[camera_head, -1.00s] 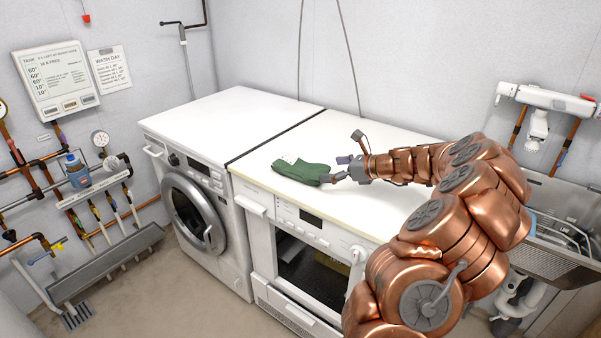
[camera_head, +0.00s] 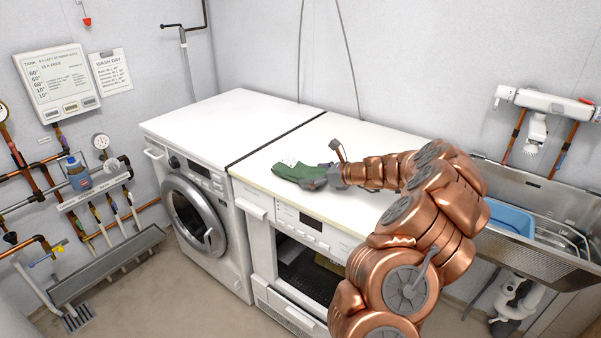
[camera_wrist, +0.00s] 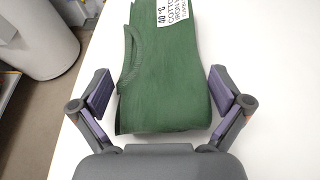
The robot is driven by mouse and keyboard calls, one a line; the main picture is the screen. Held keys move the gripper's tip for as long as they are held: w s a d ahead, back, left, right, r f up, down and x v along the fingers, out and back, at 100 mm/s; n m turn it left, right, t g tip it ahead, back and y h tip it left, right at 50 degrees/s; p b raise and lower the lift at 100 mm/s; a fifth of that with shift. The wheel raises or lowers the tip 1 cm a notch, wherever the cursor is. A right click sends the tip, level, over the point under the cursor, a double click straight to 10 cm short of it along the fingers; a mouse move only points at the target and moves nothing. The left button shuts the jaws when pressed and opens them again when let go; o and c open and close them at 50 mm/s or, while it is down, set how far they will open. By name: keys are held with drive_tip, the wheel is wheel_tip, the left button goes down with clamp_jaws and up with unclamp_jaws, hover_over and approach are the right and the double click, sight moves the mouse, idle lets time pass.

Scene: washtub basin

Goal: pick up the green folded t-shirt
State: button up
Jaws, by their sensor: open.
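The green folded t-shirt (camera_head: 292,170) lies on the white top of the right-hand machine, near its front edge. In the wrist view the t-shirt (camera_wrist: 165,85) fills the middle, with its collar at the upper left and a white printed label on top. My gripper (camera_head: 318,176) is low over the machine top at the shirt's right end. In the wrist view my gripper (camera_wrist: 166,95) is open, with one purple-padded finger on each side of the shirt's near end. A gap shows beside the left finger; the right finger is very close to the fabric.
The white machine top (camera_head: 262,184) is otherwise clear. A washing machine (camera_head: 205,125) stands to the left. A steel sink (camera_head: 560,245) with a blue basin (camera_head: 510,217) is at the right. A wall (camera_head: 260,45) stands behind.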

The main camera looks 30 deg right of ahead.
sight(304, 167)
drive_tip(key=c, duration=1)
drive_tip(key=shift+r, duration=0.5)
drive_tip(key=r, duration=0.2)
drive_tip(key=shift+s+d+r, duration=0.1)
drive_tip(key=shift+s+r, duration=0.2)
drive_tip(key=shift+s, duration=0.05)
drive_tip(key=s, duration=0.5)
drive_tip(key=s+r+b, duration=0.1)
drive_tip(key=s, duration=0.4)
drive_tip(key=s+d+b, duration=0.1)
drive_tip(key=s, duration=0.4)
drive_tip(key=shift+s+r, duration=0.15)
drive_tip(key=shift+r, duration=0.05)
